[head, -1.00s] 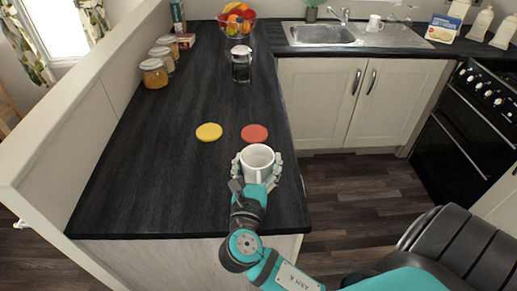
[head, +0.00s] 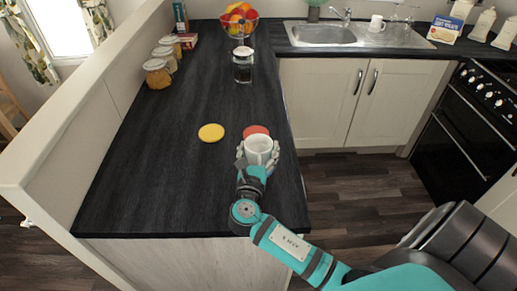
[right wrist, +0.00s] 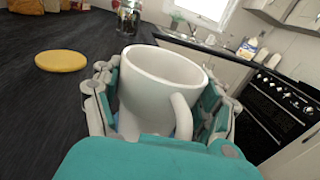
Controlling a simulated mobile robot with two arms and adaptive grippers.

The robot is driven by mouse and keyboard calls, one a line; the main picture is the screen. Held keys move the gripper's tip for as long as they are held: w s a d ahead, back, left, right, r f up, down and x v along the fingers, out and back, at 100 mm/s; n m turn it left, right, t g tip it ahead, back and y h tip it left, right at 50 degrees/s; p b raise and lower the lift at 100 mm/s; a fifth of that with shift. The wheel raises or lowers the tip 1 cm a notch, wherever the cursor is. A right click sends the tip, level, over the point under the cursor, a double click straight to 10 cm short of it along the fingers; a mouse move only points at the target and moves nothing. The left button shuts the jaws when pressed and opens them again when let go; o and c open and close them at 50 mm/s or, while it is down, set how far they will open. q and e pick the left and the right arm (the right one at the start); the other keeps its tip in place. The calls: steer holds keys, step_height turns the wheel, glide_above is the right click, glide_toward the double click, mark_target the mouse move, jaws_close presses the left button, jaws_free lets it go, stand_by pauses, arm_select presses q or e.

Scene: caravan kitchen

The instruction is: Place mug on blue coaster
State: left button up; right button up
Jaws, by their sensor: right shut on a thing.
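The white mug (head: 259,144) is upright between the fingers of my right gripper (head: 258,157), which is shut on it. In the right wrist view the mug (right wrist: 150,92) has its handle towards the camera, with my right gripper's fingers (right wrist: 160,108) on both sides. I cannot tell whether its base touches the counter. My left gripper is out of view.
The dark counter (head: 150,190) is clear at the left and front. A lidded glass jar (head: 243,67) and a fruit bowl (head: 239,22) stand farther back. Several jars (head: 157,74) line the left wall. The counter's right edge is close to the mug.

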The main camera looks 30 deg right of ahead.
steer(key=shift+f, duration=0.1)
steer(key=o, duration=1.4)
steer(key=shift+o, duration=0.2)
steer(key=b+v, duration=0.2)
steer(key=v, duration=0.9)
steer(key=shift+s+a, duration=0.35)
steer(key=shift+s, duration=0.05)
